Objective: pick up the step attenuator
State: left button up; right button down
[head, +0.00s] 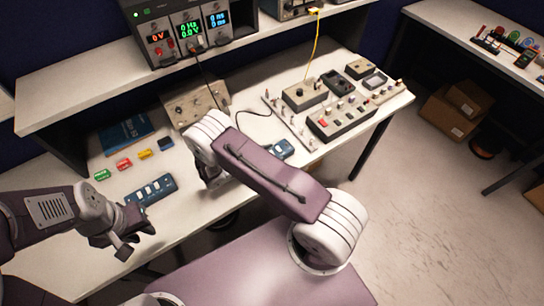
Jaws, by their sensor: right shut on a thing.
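A small blue device (282,149) with a pale face shows just past my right arm near the table's front edge. It is partly hidden, and I cannot tell for certain whether it is the step attenuator. My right gripper (265,154) is mostly hidden behind my own arm link and is shut on this device. I cannot tell whether the device is lifted off the table. A blue box (151,190) with a row of pale switches lies on the left of the table. My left gripper (137,241) is open and empty, in front of that box and apart from it.
A tan panel box (194,104) stands behind my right arm. Several dark instruments, including a button box (341,117), fill the right of the table. Small coloured blocks (124,164) and a blue book (126,134) lie at left. A shelf (100,82) overhangs the back.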

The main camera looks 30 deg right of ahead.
aim_at(274, 153)
jog(key=shift+r, duration=0.1)
jog(key=r, duration=0.3)
jog(key=r+b, duration=0.1)
jog(key=shift+d+r, duration=0.15)
jog(key=shift+d, duration=0.15)
jog(key=s+d+r+b, duration=0.1)
jog(key=s+d+r, duration=0.3)
jog(key=d, duration=0.6)
jog(key=shift+s+r, duration=0.3)
jog(key=shift+r, duration=0.9)
